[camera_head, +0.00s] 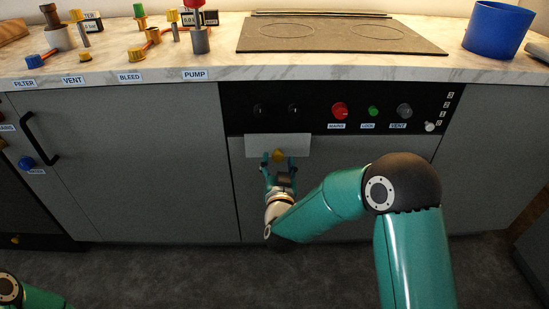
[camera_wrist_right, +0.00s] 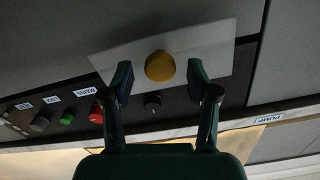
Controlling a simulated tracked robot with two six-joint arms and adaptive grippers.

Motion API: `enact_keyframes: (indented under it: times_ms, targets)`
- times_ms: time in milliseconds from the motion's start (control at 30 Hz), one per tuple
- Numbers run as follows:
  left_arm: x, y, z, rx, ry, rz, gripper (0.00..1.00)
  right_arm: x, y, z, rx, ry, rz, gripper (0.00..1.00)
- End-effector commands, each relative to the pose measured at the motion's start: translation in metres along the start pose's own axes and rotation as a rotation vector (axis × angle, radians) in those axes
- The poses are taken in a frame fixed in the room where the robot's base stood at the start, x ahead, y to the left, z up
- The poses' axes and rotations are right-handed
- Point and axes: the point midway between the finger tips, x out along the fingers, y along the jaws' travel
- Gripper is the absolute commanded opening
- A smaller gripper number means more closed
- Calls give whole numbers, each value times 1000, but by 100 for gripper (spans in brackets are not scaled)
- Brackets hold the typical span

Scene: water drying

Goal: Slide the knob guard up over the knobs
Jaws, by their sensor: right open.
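The knob guard (camera_head: 244,146) is a pale flat plate low on the front of the black control panel, just below two dark knobs (camera_head: 259,109) (camera_head: 293,108). A round yellow knob (camera_head: 278,156) sits on its front. My right gripper (camera_head: 278,162) is open at the guard, with one finger on each side of the yellow knob. The right wrist view shows the plate (camera_wrist_right: 215,45) and the yellow knob (camera_wrist_right: 160,66) between the spread fingertips (camera_wrist_right: 161,78), with gaps on both sides. One dark knob (camera_wrist_right: 152,102) shows there too. My left gripper is out of view.
A red MAINS knob (camera_head: 339,110), a green button (camera_head: 373,111) and a grey VENT knob (camera_head: 404,111) sit to the right on the panel. A cooktop (camera_head: 340,33), a blue pot (camera_head: 497,32) and several pipe fittings stand on the counter above.

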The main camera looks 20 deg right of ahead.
Motion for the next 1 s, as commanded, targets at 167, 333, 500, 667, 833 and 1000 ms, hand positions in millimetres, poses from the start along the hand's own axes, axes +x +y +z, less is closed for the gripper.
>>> enact_keyframes:
  times_ms: [167, 333, 500, 667, 833, 1000]
  targets:
    - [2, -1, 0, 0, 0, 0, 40, 21, 0, 0, 1, 1, -1, 60]
    - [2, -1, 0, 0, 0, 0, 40, 28, -1, 1, 0, -1, -2, 60]
    - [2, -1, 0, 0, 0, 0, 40, 28, -1, 0, 0, -1, -2, 60]
    - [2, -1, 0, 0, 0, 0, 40, 28, -1, 0, 0, -1, -2, 43]
    - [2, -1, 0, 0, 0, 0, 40, 28, -1, 0, 0, 0, -3, 14]
    - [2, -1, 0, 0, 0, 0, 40, 28, -2, 0, 1, 1, -3, 0]
